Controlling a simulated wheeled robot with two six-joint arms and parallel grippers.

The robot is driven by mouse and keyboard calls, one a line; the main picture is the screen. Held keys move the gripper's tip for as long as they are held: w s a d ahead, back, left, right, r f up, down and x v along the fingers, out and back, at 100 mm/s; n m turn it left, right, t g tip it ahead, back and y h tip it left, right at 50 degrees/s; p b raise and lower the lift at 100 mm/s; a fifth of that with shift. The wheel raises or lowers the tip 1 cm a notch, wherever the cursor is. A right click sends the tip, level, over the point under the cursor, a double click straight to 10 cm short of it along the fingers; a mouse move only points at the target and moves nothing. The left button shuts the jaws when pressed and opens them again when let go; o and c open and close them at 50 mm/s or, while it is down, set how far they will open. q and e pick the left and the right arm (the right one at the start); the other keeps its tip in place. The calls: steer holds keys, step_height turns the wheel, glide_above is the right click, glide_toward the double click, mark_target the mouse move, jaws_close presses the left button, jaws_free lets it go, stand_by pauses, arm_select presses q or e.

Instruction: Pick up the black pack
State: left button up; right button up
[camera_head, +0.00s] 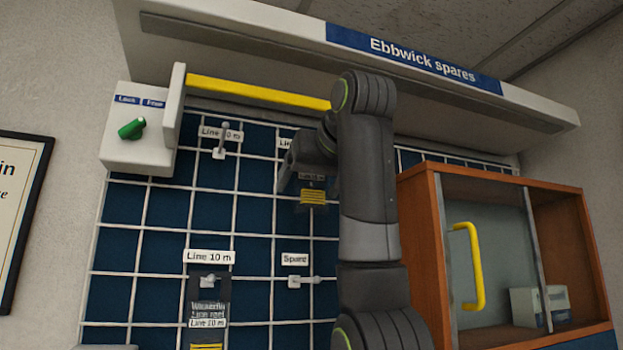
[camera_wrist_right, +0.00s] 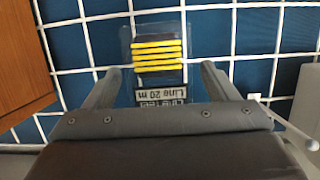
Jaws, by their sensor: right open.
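Two dark packs with yellow stripes hang on the blue wire grid in the head view. One pack (camera_head: 313,196) is at my right gripper (camera_head: 300,180), partly hidden by it. The other pack (camera_head: 208,308), labelled Line 10 m, hangs lower left under a matching tag. In the right wrist view, a pack (camera_wrist_right: 160,55) with a clear edge and a label reading Line 20 m upside down lies between the fingers of my right gripper (camera_wrist_right: 160,70). The jaws are open, with a gap on each side of the pack. My left gripper is out of view.
A yellow bar (camera_head: 258,92) runs below the Ebbwick spares shelf (camera_head: 420,60). A white box with a green knob (camera_head: 132,128) is at upper left. A wooden cabinet (camera_head: 425,250) with a yellow handle (camera_head: 476,268) stands right of my arm. An empty Spare hook (camera_head: 303,281) is below the gripper.

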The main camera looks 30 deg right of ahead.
steer(key=c, duration=1.1)
steer(key=shift+r, duration=0.15)
